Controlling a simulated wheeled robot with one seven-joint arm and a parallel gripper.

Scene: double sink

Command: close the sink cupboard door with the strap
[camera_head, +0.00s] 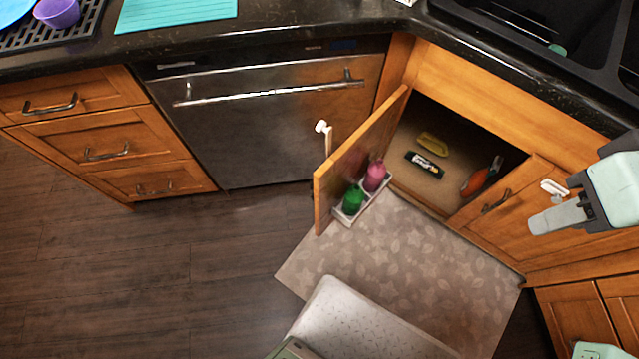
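The sink cupboard's left door (358,160) stands wide open, swung out toward the dishwasher. A white round catch with a short pale strap (323,127) is on its outer side, near the top; part of the strap is hidden behind the door. The right cupboard door (530,205) is shut, with a dark handle and a small white fitting (553,188) near its top. My gripper (545,218) is at the right, in front of that door and close to the fitting in the picture. It is seen side-on and its finger gap does not show. I see nothing held.
The open door's inner rack (350,217) holds a green bottle (353,199) and a pink bottle (375,175). Inside the cupboard lie a yellow item (432,144), a dark box (425,164) and an orange-handled item (474,182). A patterned mat (420,255) covers the floor in front.

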